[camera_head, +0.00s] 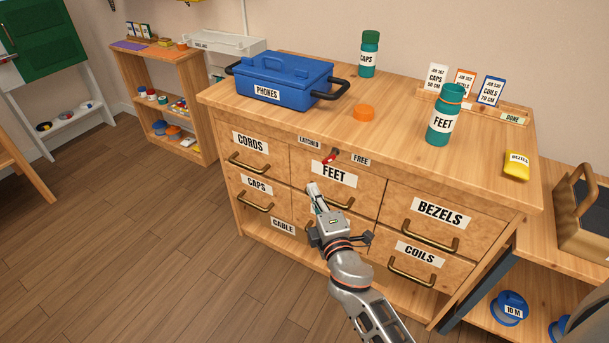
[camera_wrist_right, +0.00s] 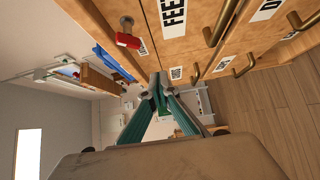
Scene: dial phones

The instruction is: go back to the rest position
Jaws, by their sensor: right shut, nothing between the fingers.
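My right gripper (camera_head: 314,190) is in front of the wooden drawer cabinet (camera_head: 240,213), near the FEET drawer (camera_head: 355,195). Its fingers are shut with nothing between them, and they also show in the right wrist view (camera_wrist_right: 158,84). From the head view I cannot tell whether the fingertips touch the drawer front. The FEET drawer's handle (camera_head: 338,202) is partly behind the gripper. My left gripper does not show in either view.
A red-handled latch (camera_head: 329,158) sits above the FEET drawer. The cabinet top holds a blue PHONES box (camera_head: 282,80), an orange lid (camera_head: 364,112), a FEET bottle (camera_head: 443,120) and a CAPS bottle (camera_head: 369,55). Floor (camera_head: 110,240) at left is clear.

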